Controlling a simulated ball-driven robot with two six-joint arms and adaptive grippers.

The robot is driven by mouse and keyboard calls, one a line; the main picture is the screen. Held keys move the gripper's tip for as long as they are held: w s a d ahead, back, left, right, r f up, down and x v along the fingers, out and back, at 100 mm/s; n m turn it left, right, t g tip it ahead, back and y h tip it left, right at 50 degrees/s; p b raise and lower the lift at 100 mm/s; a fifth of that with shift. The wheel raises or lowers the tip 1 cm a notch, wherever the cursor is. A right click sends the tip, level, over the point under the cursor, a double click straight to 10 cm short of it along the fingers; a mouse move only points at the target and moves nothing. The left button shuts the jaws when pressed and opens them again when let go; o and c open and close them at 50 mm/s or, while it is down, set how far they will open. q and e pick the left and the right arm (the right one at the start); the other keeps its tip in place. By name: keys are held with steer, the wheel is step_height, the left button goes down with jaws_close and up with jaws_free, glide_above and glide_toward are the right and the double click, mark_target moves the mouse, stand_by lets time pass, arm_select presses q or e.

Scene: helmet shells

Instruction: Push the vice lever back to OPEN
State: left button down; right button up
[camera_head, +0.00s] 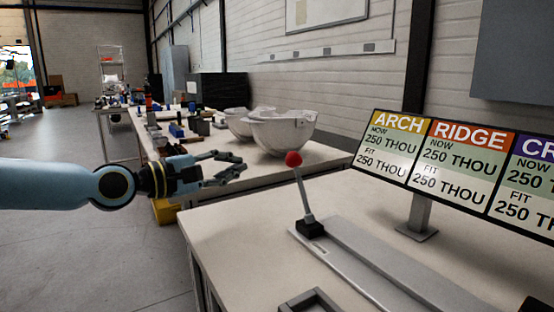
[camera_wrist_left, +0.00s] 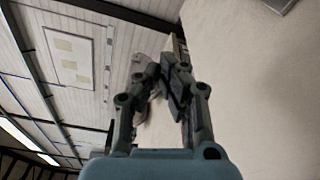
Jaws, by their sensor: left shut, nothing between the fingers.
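The vice lever (camera_head: 302,190) is a grey rod with a red ball knob (camera_head: 293,159) on top. It rises from a black block (camera_head: 310,228) at the far end of a long grey metal bar (camera_head: 365,262) on the near table. The lever tilts slightly to the left. My left gripper (camera_head: 238,164) is shut and empty, to the left of the red knob and apart from it. Its fingers point right. In the left wrist view the fingers (camera_wrist_left: 167,72) are close together with nothing between them. My right gripper is not in view.
A sign board (camera_head: 460,165) reading ARCH and RIDGE stands on a post behind the bar. White helmet shells (camera_head: 282,132) sit on the table behind. A grey frame (camera_head: 310,302) lies at the near edge. The near table's left part (camera_head: 240,225) is clear.

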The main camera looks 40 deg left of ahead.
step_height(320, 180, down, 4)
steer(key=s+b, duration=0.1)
steer(key=b, duration=0.3)
arm_select(q)
steer(key=w+d+p, duration=0.5)
steer(key=w+p, duration=0.2)
steer(key=p, duration=0.4)
steer(key=shift+w+d+r+p, duration=0.2)
steer(key=shift+d+r+p, duration=0.1)
steer(key=shift+d, duration=0.05)
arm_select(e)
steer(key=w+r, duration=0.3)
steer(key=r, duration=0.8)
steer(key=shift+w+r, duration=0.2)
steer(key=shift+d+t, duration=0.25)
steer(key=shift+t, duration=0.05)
arm_select(q)
steer(key=shift+r, duration=0.1)
